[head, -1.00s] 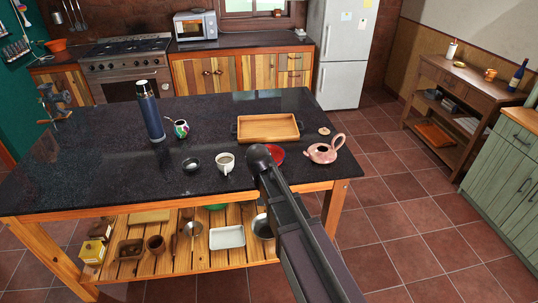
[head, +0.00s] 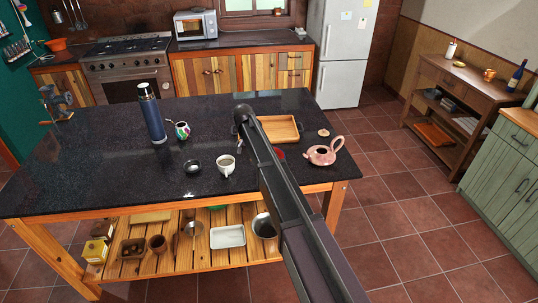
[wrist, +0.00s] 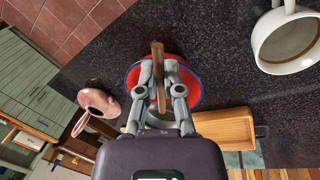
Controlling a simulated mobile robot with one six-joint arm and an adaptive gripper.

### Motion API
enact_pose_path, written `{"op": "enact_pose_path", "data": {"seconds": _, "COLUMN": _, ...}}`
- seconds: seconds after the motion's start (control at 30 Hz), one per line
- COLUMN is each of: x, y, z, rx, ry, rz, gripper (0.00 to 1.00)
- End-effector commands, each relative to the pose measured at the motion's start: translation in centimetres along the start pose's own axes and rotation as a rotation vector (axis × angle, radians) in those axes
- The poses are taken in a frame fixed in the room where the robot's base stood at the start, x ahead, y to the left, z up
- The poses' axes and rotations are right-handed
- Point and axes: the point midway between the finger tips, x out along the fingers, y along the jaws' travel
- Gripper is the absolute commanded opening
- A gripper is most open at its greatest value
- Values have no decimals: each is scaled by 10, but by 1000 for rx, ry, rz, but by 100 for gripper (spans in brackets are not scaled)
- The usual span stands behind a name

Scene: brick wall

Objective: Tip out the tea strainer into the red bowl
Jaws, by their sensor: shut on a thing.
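The red bowl (head: 281,154) is mostly hidden behind my arm in the head view. In the wrist view the red bowl (wrist: 187,91), with a blue rim, lies behind my fingers on the dark counter. My gripper (wrist: 159,88) is shut on a brown handle (wrist: 158,52), which appears to be the tea strainer's. The strainer's mesh head and any contents cannot be made out. The handle overlaps the bowl in the wrist view; its height above it cannot be told. My fingers are hidden behind my arm in the head view.
A pink teapot (head: 323,154) and a wooden tray (head: 284,129) are to the right.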

Motion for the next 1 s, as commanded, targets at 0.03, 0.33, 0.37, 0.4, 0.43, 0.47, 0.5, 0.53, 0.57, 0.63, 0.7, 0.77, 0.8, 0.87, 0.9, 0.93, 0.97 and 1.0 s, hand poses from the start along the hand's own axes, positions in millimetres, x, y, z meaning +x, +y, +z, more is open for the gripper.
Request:
{"op": "enact_pose_path", "data": {"seconds": 0.03, "x": -8, "y": -14, "z": -20, "rx": 23, "ry": -5, "rz": 1, "gripper": 0}}
{"op": "enact_pose_path", "data": {"seconds": 0.33, "x": -24, "y": -59, "z": -80, "rx": 154, "ry": -28, "rz": 6, "gripper": 0}}
{"op": "enact_pose_path", "data": {"seconds": 0.37, "x": -24, "y": -63, "z": -85, "rx": 165, "ry": -30, "rz": 7, "gripper": 0}}
{"op": "enact_pose_path", "data": {"seconds": 0.4, "x": -25, "y": -68, "z": -92, "rx": 179, "ry": -32, "rz": 7, "gripper": 0}}
{"op": "enact_pose_path", "data": {"seconds": 0.43, "x": -23, "y": -73, "z": -97, "rx": 190, "ry": -34, "rz": 8, "gripper": 0}}
{"op": "enact_pose_path", "data": {"seconds": 0.47, "x": -23, "y": -77, "z": -102, "rx": 201, "ry": -36, "rz": 9, "gripper": 0}}
{"op": "enact_pose_path", "data": {"seconds": 0.5, "x": -18, "y": -83, "z": -109, "rx": 214, "ry": -38, "rz": 10, "gripper": 0}}
{"op": "enact_pose_path", "data": {"seconds": 0.53, "x": -15, "y": -86, "z": -112, "rx": 223, "ry": -40, "rz": 11, "gripper": 0}}
{"op": "enact_pose_path", "data": {"seconds": 0.57, "x": -12, "y": -89, "z": -114, "rx": 230, "ry": -41, "rz": 11, "gripper": 0}}
{"op": "enact_pose_path", "data": {"seconds": 0.63, "x": -4, "y": -93, "z": -118, "rx": 241, "ry": -43, "rz": 12, "gripper": 0}}
{"op": "enact_pose_path", "data": {"seconds": 0.7, "x": 4, "y": -96, "z": -120, "rx": 247, "ry": -44, "rz": 13, "gripper": 0}}
{"op": "enact_pose_path", "data": {"seconds": 0.77, "x": 9, "y": -99, "z": -122, "rx": 252, "ry": -45, "rz": 13, "gripper": 0}}
{"op": "enact_pose_path", "data": {"seconds": 0.8, "x": 14, "y": -100, "z": -122, "rx": 254, "ry": -45, "rz": 13, "gripper": 0}}
{"op": "enact_pose_path", "data": {"seconds": 0.87, "x": 19, "y": -102, "z": -123, "rx": 257, "ry": -45, "rz": 13, "gripper": 0}}
{"op": "enact_pose_path", "data": {"seconds": 0.9, "x": 21, "y": -103, "z": -124, "rx": 258, "ry": -46, "rz": 13, "gripper": 0}}
{"op": "enact_pose_path", "data": {"seconds": 0.93, "x": 23, "y": -104, "z": -124, "rx": 259, "ry": -46, "rz": 13, "gripper": 0}}
{"op": "enact_pose_path", "data": {"seconds": 0.97, "x": 24, "y": -104, "z": -124, "rx": 259, "ry": -46, "rz": 13, "gripper": 0}}
{"op": "enact_pose_path", "data": {"seconds": 1.0, "x": 26, "y": -105, "z": -124, "rx": 260, "ry": -46, "rz": 13, "gripper": 0}}
